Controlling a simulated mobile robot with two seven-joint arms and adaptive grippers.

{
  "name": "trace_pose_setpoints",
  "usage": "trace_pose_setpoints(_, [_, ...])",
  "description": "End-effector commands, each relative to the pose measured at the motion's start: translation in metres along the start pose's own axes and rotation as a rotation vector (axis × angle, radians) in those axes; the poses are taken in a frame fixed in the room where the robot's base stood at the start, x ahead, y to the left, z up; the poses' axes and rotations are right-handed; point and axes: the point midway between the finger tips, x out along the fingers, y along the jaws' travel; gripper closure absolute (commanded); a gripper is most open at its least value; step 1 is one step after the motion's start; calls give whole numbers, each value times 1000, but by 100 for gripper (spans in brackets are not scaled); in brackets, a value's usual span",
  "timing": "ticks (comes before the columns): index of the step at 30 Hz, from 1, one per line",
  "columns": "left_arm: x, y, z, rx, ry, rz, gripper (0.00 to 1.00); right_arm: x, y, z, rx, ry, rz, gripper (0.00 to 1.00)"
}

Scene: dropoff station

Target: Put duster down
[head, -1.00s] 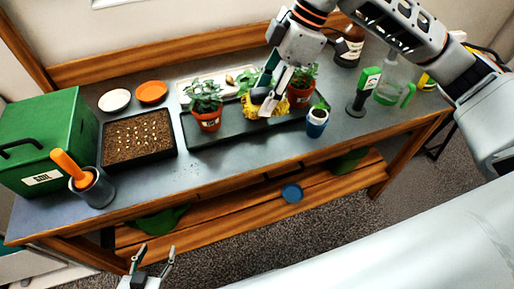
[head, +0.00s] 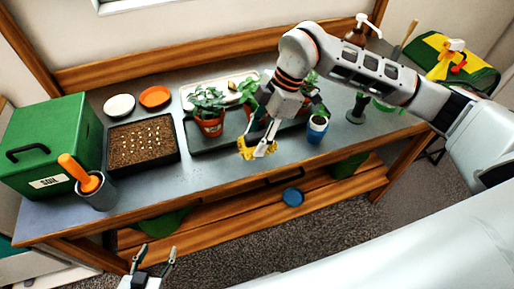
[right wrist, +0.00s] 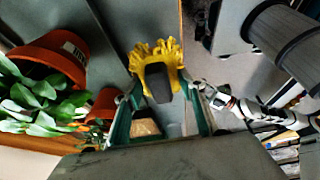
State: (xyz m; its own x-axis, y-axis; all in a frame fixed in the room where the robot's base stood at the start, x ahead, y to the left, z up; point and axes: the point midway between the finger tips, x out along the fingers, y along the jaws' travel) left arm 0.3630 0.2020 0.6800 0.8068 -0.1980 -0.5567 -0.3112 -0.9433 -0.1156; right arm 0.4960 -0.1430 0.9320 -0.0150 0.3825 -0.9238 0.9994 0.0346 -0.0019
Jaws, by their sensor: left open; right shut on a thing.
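The duster has a yellow fluffy head (right wrist: 155,57) and a dark grey back. My right gripper (right wrist: 160,108) is shut on it in the right wrist view. In the head view the duster (head: 246,148) hangs at the fingertips of my right gripper (head: 262,150), near the front edge of the grey bench (head: 215,172), in front of the black plant tray (head: 203,147). I cannot tell whether the duster touches the bench. My left gripper (head: 151,268) is open and empty, low in front of the bench.
Potted plants (head: 210,127) stand on the black tray. A seed tray (head: 142,147), a grey cup with an orange-handled tool (head: 97,190) and a green soil box (head: 48,145) are left. Bare bench lies along the front edge.

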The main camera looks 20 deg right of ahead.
Motion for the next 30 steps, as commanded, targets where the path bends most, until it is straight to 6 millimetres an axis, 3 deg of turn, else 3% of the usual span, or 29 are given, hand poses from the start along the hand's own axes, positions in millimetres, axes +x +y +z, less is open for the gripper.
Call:
trace_pose_setpoints(7, [0,-1,-2,0,2,-1,49,15,0,6,1,0,-1,78])
trace_pose_setpoints(15, [-1,-1,-3,0,2,-1,49,47,0,19,0,0,-1,78])
trace_pose_setpoints(26, [0,-1,-2,0,2,-1,49,50,0,21,-1,0,1,78])
trace_pose_setpoints(27, [0,-1,-2,0,2,-1,49,50,0,21,-1,0,1,55])
trace_pose_setpoints(28, [0,-1,-2,0,2,-1,49,50,0,21,-1,0,1,47])
trace_pose_setpoints(30, [0,-1,-2,0,2,-1,49,50,0,20,-1,0,1,44])
